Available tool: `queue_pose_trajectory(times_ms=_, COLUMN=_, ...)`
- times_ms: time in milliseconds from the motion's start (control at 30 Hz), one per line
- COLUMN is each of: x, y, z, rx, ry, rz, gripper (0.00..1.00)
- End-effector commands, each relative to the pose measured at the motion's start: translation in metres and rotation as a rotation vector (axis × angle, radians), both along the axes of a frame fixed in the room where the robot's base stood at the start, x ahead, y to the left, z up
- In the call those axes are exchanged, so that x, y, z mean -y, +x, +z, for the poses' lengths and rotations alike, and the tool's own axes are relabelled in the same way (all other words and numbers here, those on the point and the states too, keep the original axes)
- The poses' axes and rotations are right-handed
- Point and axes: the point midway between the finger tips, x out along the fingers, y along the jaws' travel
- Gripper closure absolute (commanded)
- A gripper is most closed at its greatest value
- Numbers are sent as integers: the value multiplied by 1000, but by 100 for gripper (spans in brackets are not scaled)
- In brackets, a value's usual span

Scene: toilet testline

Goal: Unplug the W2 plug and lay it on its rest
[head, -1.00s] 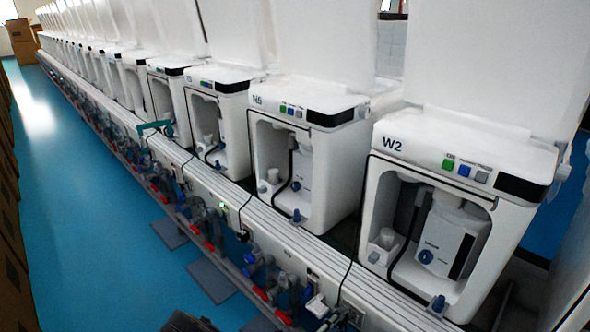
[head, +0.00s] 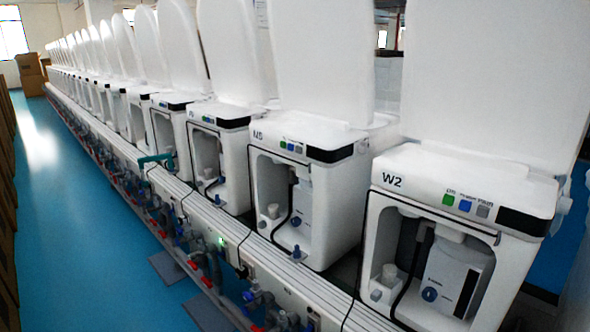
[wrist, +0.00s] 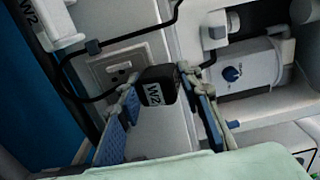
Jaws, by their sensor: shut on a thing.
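In the wrist view, the black W2 plug (wrist: 157,92), with a white W2 label, sits between the two fingers of my gripper (wrist: 159,88). My gripper is shut on it. The plug is beside a light socket plate (wrist: 103,71), whose holes show to the left of the plug. A white part with a W2 label (wrist: 42,22) is at the top left; I cannot tell whether it is the rest. The W2 unit (head: 450,178) stands at the right in the head view. My gripper and the plug are not seen in the head view.
A black cable (wrist: 64,75) loops left of the socket in the wrist view. A white unit with a blue knob (wrist: 240,68) is at the right. In the head view, a long row of similar units stands along a rail with pipes, and blue floor (head: 90,230) is clear at left.

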Motion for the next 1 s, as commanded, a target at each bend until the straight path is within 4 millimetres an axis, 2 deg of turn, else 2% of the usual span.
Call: queue_pose_trajectory(times_ms=1000, x=-39, y=40, z=2, rx=13, ry=7, rz=10, gripper=100)
